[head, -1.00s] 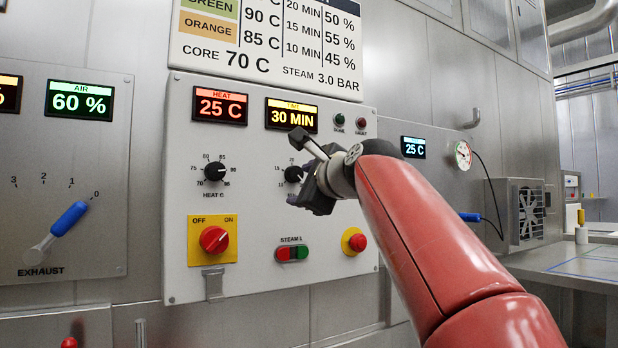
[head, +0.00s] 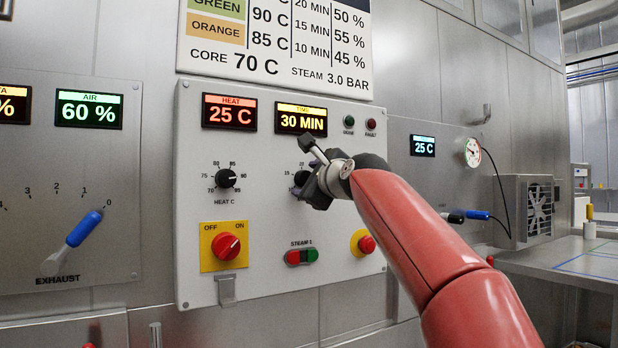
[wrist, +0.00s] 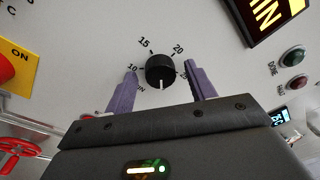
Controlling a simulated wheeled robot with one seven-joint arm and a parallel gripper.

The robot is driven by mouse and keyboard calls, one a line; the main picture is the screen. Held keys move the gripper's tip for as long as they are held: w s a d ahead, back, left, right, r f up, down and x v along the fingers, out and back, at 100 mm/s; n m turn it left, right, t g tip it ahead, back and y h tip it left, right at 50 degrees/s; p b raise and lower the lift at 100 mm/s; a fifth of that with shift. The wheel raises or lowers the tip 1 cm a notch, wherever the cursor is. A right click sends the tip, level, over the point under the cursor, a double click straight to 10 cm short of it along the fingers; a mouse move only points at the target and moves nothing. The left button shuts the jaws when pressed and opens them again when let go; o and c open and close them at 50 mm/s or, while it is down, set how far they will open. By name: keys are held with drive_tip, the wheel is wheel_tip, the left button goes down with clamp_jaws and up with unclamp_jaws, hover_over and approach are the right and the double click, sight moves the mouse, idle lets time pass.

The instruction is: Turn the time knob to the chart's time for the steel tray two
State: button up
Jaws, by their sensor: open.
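The time knob (wrist: 159,68) is black and round, with a white pointer line toward the wrist camera's lower edge. Marks 10, 15 and 20 show around it. My gripper (wrist: 160,80) is open, its purple fingers on either side of the knob; I cannot tell whether they touch it. In the head view my gripper (head: 306,184) partly covers the knob (head: 299,179). The time display (head: 301,119) reads 30 MIN. The chart (head: 274,45) above pairs green with 90 C and 15 MIN, orange with 85 C and 10 MIN. Its top is cut off. No steel tray is in view.
The heat knob (head: 226,179) is left of the time knob. Below are a red switch on yellow (head: 226,246), steam buttons (head: 302,256) and a red button (head: 365,244). The blue exhaust lever (head: 83,229) is far left. A gauge (head: 472,152) is at right.

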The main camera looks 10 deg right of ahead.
drive_tip(key=c, duration=1)
drive_tip(key=shift+o, duration=0.2)
drive_tip(key=m+y+b, duration=0.1)
drive_tip(key=m, duration=0.9)
drive_tip(key=m+g+y+b, duration=0.1)
drive_tip(key=m, duration=0.9)
drive_tip(key=m+b, duration=0.1)
drive_tip(key=m, duration=0.9)
drive_tip(key=shift+w+d+y, duration=0.1)
drive_tip(key=shift+d+y, duration=0.1)
drive_tip(key=shift+y, duration=0.2)
idle(0.5)
